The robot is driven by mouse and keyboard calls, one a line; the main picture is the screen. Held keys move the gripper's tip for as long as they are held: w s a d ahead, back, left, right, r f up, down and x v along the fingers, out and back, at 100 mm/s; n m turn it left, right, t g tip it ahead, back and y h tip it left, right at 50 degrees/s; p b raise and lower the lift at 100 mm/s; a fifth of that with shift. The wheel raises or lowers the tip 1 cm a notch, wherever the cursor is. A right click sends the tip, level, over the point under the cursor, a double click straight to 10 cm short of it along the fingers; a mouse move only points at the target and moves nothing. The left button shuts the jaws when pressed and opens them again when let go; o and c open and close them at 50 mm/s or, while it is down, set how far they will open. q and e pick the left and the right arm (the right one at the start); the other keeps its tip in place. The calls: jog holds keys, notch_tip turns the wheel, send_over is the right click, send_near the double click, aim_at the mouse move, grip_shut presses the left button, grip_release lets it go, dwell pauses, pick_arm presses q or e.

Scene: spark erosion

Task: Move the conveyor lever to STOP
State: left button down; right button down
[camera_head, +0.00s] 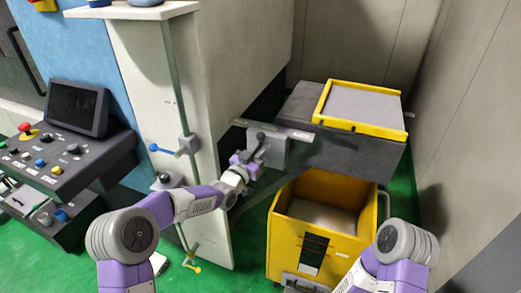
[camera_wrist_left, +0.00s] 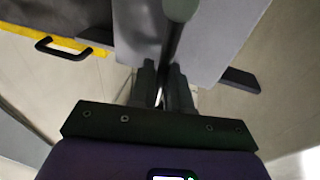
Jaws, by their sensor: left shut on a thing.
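The conveyor lever (camera_head: 261,137) is a dark rod with a rounded knob, mounted on a grey bracket plate (camera_head: 275,150) at the side of the conveyor. My left gripper (camera_head: 255,155) is shut on the lever's rod. In the left wrist view the lever (camera_wrist_left: 178,22) runs from its grey-green knob at the top down between the two dark fingers of my left gripper (camera_wrist_left: 163,88). A pale label strip (camera_head: 283,131) sits above the bracket; its lettering is too small to read. My right arm shows at the lower right, but its gripper is out of view.
A dark conveyor (camera_head: 350,150) with a yellow-framed tray (camera_head: 367,105) lies right of the lever. A yellow bin (camera_head: 315,215) stands below it. A control console (camera_head: 65,155) with a screen is at left. A pale cabinet panel (camera_head: 150,85) with a blue-handled valve (camera_head: 180,148) stands left of my gripper.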

pick_arm(q)
jog(key=c, duration=1.2)
grip_release()
jog(key=shift+s, duration=0.1)
jog(key=v, duration=0.7)
jog(key=shift+s+a, duration=0.1)
jog(key=shift+s, duration=0.05)
